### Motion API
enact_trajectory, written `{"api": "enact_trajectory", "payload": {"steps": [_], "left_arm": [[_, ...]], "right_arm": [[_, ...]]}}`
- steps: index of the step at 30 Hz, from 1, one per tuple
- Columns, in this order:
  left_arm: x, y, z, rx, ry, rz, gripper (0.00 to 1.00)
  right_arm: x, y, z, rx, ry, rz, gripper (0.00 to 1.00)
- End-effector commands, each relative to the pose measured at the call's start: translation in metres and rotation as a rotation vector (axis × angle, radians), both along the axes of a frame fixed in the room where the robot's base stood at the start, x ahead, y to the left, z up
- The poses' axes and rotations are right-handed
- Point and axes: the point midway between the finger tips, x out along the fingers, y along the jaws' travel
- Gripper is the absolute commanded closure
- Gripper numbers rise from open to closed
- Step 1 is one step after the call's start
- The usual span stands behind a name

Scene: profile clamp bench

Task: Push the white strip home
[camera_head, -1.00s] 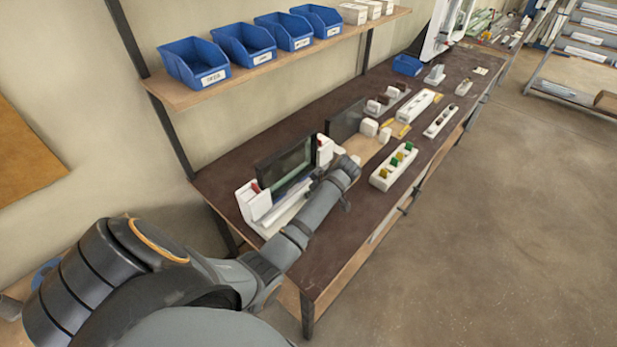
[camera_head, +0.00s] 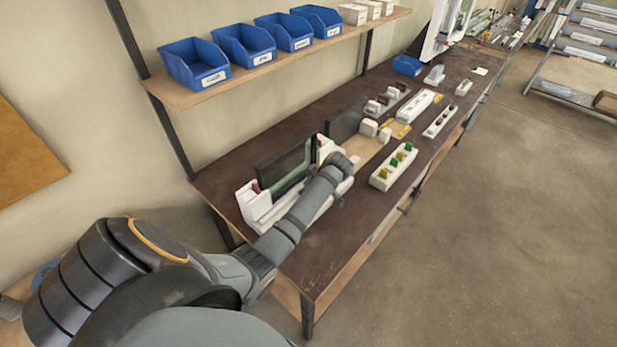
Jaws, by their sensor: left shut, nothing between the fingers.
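The white clamp fixture (camera_head: 253,203) stands on the dark bench. It has upright end blocks with small red parts and a dark upright panel (camera_head: 285,168) between them. A long white strip-like edge (camera_head: 283,206) runs along its front; I cannot tell the strip apart from the fixture, nor how far it is seated. My left arm comes in from the left and crosses the fixture's front. My left gripper (camera_head: 338,168) is at its right end, close to the right end block, shut and empty. The wrist largely hides the fingers, and contact cannot be told. My right gripper is out of view.
A white block with green and yellow pieces (camera_head: 393,167) lies right of the gripper. Several white blocks, another dark panel (camera_head: 346,122) and strips stand further back. Blue bins (camera_head: 194,62) sit on a shelf above. The bench's front right corner (camera_head: 315,280) is clear.

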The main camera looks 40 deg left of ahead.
Motion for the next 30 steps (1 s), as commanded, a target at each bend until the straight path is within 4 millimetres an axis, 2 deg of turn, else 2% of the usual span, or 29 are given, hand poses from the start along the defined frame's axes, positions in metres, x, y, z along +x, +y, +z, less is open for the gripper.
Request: {"api": "enact_trajectory", "payload": {"steps": [18,30], "left_arm": [[0.0007,0.0091,0.0006,0.005,-0.001,0.001,1.00],[0.0004,0.0023,0.0013,0.002,0.000,0.000,1.00]], "right_arm": [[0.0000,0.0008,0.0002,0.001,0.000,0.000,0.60],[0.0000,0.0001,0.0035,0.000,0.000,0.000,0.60]]}}
